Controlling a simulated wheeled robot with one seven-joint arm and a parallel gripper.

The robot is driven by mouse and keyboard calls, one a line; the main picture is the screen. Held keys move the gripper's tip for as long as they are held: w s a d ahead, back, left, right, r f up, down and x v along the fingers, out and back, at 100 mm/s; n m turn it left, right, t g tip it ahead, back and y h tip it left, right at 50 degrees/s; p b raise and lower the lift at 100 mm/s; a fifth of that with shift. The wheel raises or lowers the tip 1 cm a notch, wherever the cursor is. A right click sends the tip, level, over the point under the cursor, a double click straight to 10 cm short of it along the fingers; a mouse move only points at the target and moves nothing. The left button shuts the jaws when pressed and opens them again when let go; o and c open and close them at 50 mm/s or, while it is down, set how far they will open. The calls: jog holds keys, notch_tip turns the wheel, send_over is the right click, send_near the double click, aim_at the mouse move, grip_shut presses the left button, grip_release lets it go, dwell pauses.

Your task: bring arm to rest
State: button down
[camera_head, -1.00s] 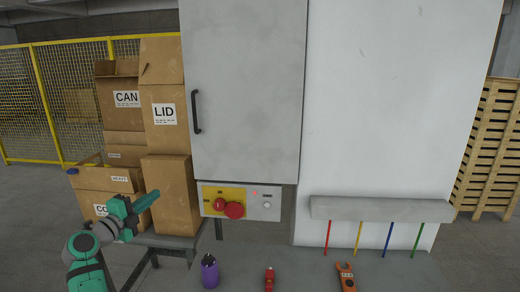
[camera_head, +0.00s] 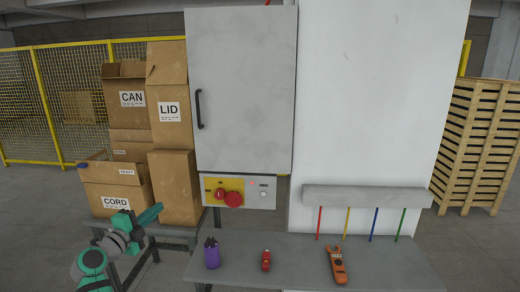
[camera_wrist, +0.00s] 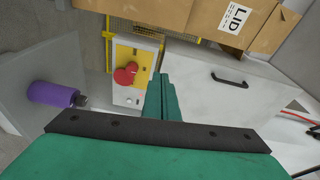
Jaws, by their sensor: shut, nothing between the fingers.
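My gripper (camera_head: 151,213) is at the lower left in the head view, in front of the CORD box and the tall box beside it. Its green fingers are together with nothing between them. In the wrist view the closed fingers (camera_wrist: 162,98) point toward the grey cabinet and its control panel. I cannot tell from these views whether the gripper touches the boxes.
Cardboard boxes marked CAN (camera_head: 126,97), LID (camera_head: 168,105) and CORD (camera_head: 118,202) stand at left. The cabinet (camera_head: 245,95) has a panel with red knobs (camera_head: 233,199). A purple bottle (camera_head: 211,253), red object (camera_head: 266,261) and orange tool (camera_head: 337,265) rest on the grey bench (camera_head: 300,265).

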jog(key=s+d+f+n+y, duration=0.1)
jog(key=s+d+f+n, duration=0.3)
jog(key=f, duration=0.6)
jog(key=s+d+f+n+g+y, duration=0.1)
jog(key=s+d+f+n+y, duration=0.15)
jog(key=d+f, duration=0.6)
jog(key=s+d+f+n, duration=0.4)
jog(key=f, duration=0.8)
jog(key=s+d+f+n+g+y, duration=0.1)
jog(key=s+d+f+n+y, duration=0.15)
jog(key=s+d+f, duration=0.6)
jog(key=s+d+n, duration=0.3)
jog(key=s, duration=0.9)
jog(key=s+d+n, duration=0.2)
jog(key=s+d, duration=0.1)
jog(key=s, duration=1)
jog(key=s+d+r+n, duration=0.1)
jog(key=s+r, duration=0.5)
jog(key=s, duration=0.2)
jog(key=s+d+r+n+h, duration=0.1)
jog(key=s+d+r, duration=0.1)
jog(key=s+r, duration=0.4)
jog(key=s, duration=0.3)
jog(key=shift+d, duration=0.3)
jog(key=shift+r, duration=0.1)
